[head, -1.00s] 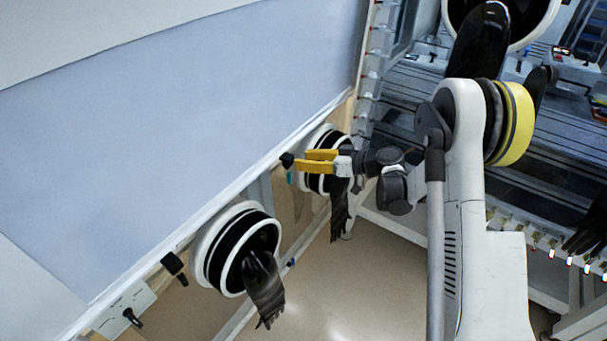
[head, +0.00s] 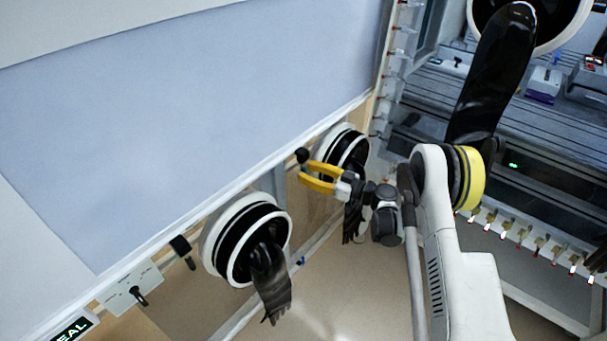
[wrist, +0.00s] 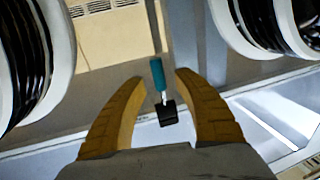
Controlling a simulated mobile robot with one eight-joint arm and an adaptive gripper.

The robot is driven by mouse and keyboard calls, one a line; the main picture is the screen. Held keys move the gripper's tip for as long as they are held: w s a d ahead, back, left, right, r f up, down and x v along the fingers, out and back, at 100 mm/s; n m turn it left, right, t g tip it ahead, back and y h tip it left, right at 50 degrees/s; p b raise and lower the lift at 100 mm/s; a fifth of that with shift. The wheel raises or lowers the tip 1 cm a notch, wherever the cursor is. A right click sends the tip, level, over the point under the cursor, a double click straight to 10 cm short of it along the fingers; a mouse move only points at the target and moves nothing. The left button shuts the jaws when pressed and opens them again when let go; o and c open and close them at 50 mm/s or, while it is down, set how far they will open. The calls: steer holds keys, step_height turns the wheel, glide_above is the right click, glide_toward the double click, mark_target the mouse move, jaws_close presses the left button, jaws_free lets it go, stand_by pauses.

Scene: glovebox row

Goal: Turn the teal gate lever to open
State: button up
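The teal gate lever (wrist: 158,76) shows in the wrist view, sticking out of a black block (wrist: 167,112). My gripper (wrist: 160,78) is open, with one yellow finger on each side of the lever in the picture. Gaps show on both sides, and I see no contact; the depth between lever and fingertips is hard to judge. In the head view my gripper (head: 306,171) is open beside a black block (head: 302,155) on the panel's lower edge. The teal handle cannot be made out there.
Two white-ringed glove ports with hanging black gloves flank the gripper: the nearer port (head: 213,238) and the farther port (head: 363,140). Another black fitting (head: 180,245) and a switch box (head: 132,287) sit lower left. Open floor (head: 345,290) lies below.

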steer(key=shift+x, duration=0.85)
jaws_close()
